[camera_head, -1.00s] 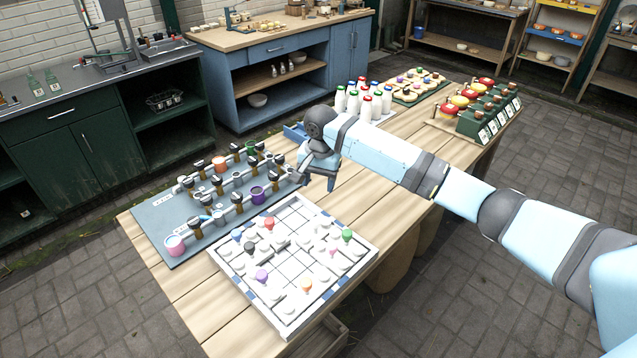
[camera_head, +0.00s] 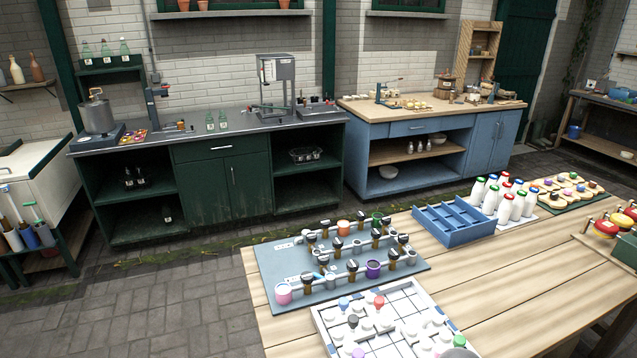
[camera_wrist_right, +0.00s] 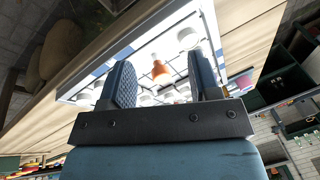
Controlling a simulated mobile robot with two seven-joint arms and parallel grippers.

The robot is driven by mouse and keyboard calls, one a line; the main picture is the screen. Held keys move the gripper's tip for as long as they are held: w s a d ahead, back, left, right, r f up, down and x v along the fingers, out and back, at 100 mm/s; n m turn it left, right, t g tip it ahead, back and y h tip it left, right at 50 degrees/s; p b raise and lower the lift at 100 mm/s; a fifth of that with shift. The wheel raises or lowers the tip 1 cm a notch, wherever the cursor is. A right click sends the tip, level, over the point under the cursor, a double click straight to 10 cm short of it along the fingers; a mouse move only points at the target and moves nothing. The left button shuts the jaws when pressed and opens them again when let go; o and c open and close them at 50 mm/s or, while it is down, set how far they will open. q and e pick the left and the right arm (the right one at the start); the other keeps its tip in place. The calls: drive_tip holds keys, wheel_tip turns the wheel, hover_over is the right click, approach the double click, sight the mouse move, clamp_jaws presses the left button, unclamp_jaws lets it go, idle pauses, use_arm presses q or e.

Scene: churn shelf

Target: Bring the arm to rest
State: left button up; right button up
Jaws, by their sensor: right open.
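My right gripper (camera_wrist_right: 165,85) shows in the right wrist view, its two dark fingers spread apart with nothing between them. Beyond the fingers lies the white gridded board (camera_wrist_right: 150,50) with white pieces and an orange peg (camera_wrist_right: 161,72). The fingers look apart from the board, though the exact gap is unclear. In the head view neither my right arm nor my left gripper is visible.
In the head view the wooden table (camera_head: 530,262) bears a grey valve board (camera_head: 275,262), a white gridded board (camera_head: 330,327), a blue compartment tray (camera_head: 452,238) and white bottles (camera_head: 490,203). Green (camera_head: 225,190) and blue (camera_head: 425,175) cabinets stand behind; paved floor lies between.

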drive_tip(key=s+d+r+n+h, duration=0.1)
drive_tip(key=s+d, duration=0.2)
drive_tip(key=s, duration=0.3)
drive_tip(key=s+d+r+t, duration=0.1)
drive_tip(key=s+d, duration=0.1)
drive_tip(key=s, duration=0.4)
drive_tip(key=s+d+r+n+h, duration=0.1)
drive_tip(key=s+d, duration=0.2)
drive_tip(key=s, duration=0.2)
drive_tip(key=w+a+f+t+y, duration=0.1)
drive_tip(key=w+a+f+t, duration=0.1)
drive_tip(key=f, duration=0.4)
drive_tip(key=w+a+f+n+t+y+p, duration=0.1)
drive_tip(key=w+a+f+t, duration=0.2)
drive_tip(key=a+f+t, duration=0.1)
drive_tip(key=shift+w+a+f+t+y+p, duration=0.15)
drive_tip(key=shift+w+f+t+y+p, duration=0.15)
drive_tip(key=shift+f+t, duration=0.6)
